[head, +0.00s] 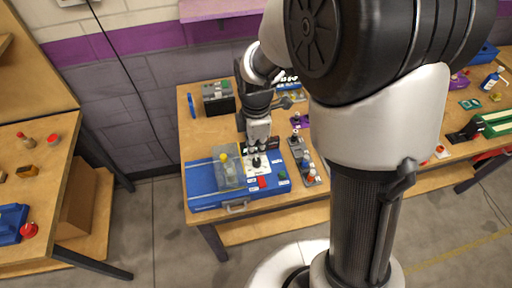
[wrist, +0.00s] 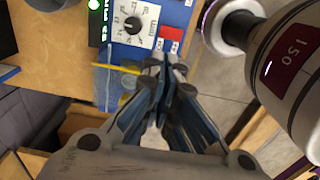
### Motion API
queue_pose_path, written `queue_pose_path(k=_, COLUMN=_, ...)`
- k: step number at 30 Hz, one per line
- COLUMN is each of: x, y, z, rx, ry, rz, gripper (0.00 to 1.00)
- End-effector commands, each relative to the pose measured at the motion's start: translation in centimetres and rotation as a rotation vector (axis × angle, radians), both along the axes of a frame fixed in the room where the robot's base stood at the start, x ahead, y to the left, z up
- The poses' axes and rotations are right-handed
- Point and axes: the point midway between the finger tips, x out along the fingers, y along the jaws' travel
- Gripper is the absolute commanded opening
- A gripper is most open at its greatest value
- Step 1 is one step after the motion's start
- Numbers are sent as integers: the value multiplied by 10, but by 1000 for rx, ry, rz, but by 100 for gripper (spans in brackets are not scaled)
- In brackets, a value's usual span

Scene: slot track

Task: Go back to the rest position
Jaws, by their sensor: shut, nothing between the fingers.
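My gripper (head: 257,152) is shut and empty. In the head view it hangs over the blue panel box (head: 215,200) on the middle bench, close above a white dial plate (head: 258,174) with a black knob. In the wrist view my gripper's fingertips (wrist: 165,65) meet just below the dial plate (wrist: 133,26) and its numbers. A red block (wrist: 171,38) sits right of the dial there, and also shows in the head view (head: 262,182). I cannot tell whether the fingertips touch the panel.
A grey strip with coloured buttons (head: 309,170) lies to the right. A black box with a green top (head: 218,96) stands behind. Another bench (head: 40,180) is at left; floor between is clear.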

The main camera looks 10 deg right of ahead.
Motion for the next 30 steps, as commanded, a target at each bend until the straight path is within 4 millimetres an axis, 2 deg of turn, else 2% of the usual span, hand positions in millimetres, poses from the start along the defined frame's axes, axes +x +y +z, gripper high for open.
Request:
queue_pose_path(k=9, x=-1, y=0, z=3, rx=0, ry=-5, rz=-13, gripper=0)
queue_pose_path(k=11, x=-4, y=-1, z=10, rx=2, ry=-15, rz=-47, gripper=0)
queue_pose_path(k=14, x=-14, y=-5, z=34, rx=8, ry=-52, rz=-171, gripper=0)
queue_pose_path(k=17, x=-34, y=-10, z=66, rx=26, ry=-106, rz=-367, gripper=0)
queue_pose_path(k=21, x=-71, y=-18, z=105, rx=73, ry=-180, rz=-680, gripper=0)
queue_pose_path(k=25, x=-109, y=-24, z=129, rx=135, ry=-240, rz=-968, gripper=0)
queue_pose_path(k=30, x=-153, y=-29, z=143, rx=232, ry=-296, rz=-1295, gripper=0)
